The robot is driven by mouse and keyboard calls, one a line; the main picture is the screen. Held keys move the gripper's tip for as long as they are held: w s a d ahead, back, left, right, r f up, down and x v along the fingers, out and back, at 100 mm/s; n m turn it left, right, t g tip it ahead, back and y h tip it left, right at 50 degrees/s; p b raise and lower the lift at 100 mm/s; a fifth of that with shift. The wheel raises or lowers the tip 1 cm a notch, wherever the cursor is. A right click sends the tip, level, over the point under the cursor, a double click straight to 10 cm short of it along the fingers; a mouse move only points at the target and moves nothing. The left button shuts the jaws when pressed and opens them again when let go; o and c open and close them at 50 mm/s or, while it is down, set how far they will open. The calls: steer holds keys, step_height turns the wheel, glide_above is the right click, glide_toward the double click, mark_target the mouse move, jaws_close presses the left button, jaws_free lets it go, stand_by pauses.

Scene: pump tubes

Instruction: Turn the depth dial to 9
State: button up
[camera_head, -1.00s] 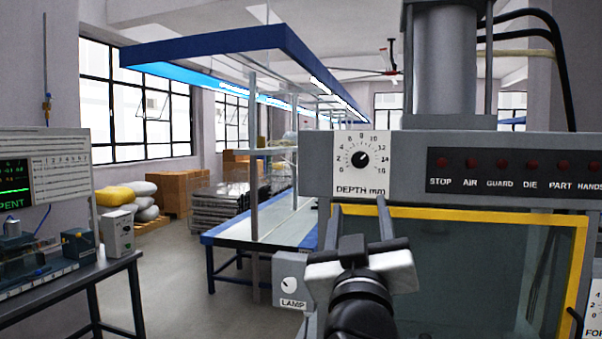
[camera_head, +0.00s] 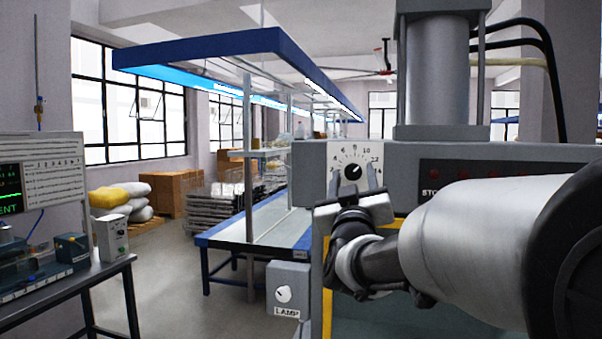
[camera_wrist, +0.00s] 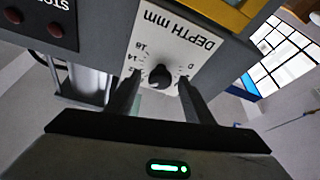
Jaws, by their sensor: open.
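The depth dial (camera_head: 353,172) is a small black knob on a white scale plate on the grey machine front. Its white mark seems to point up and to the right, but the exact number is too small to read. My gripper (camera_head: 354,182) is open just in front of the plate. Its two fingers reach up to either side of the knob. In the wrist view the plate appears upside down, with the knob (camera_wrist: 160,77) between the open fingertips (camera_wrist: 159,86). I cannot tell whether the fingers touch the knob. The lower scale and the DEPTH label are hidden in the head view.
A yellow-framed guard lies below. A blue-edged workbench (camera_head: 258,225) stands behind on the left.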

steer(key=shift+w, duration=0.25)
steer(key=shift+r, duration=0.1)
steer(key=c, duration=1)
steer(key=shift+d+n, duration=0.1)
steer(key=shift+n, duration=0.3)
steer(key=n+y+b, duration=0.2)
steer(key=n, duration=0.1)
steer(key=shift+s+d+n, duration=0.1)
steer(key=shift+n, duration=0.2)
steer(key=shift+n+g+y+b, duration=0.4)
steer(key=shift+n+y+b, duration=0.5)
steer(key=shift+n, duration=1)
steer(key=shift+r, duration=0.1)
